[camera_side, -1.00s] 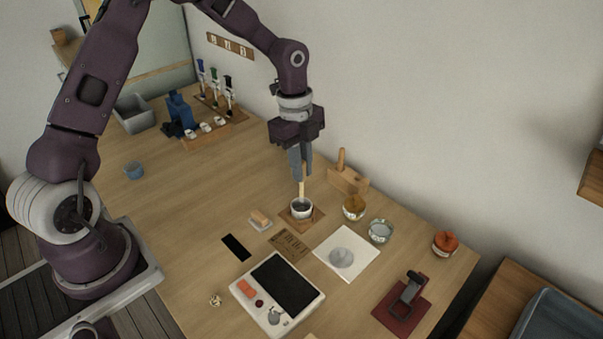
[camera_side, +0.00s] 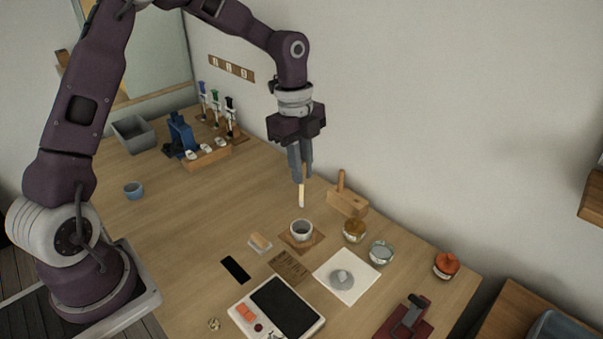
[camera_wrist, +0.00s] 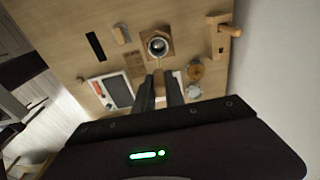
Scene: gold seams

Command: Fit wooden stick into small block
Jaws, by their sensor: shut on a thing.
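My gripper (camera_side: 300,178) is shut on a wooden stick (camera_side: 302,195) that hangs upright, with a pale lower end. The stick's tip is in the air above a small grey-white bowl (camera_side: 301,230), apart from it. In the wrist view my gripper (camera_wrist: 159,88) holds the stick (camera_wrist: 158,70) and the bowl (camera_wrist: 158,46) lies just beyond it. A wooden block (camera_side: 347,202) with a round peg standing up from it is to the right, near the wall. It also shows at upper right in the wrist view (camera_wrist: 220,42). The stick's upper part is hidden between the fingers.
The bowl stands on a square wooden mat (camera_side: 290,244). Near it are an amber jar (camera_side: 354,231), a glass jar (camera_side: 381,253) and a white sheet (camera_side: 330,266). A blue device (camera_side: 179,133) and racks stand at the back left.

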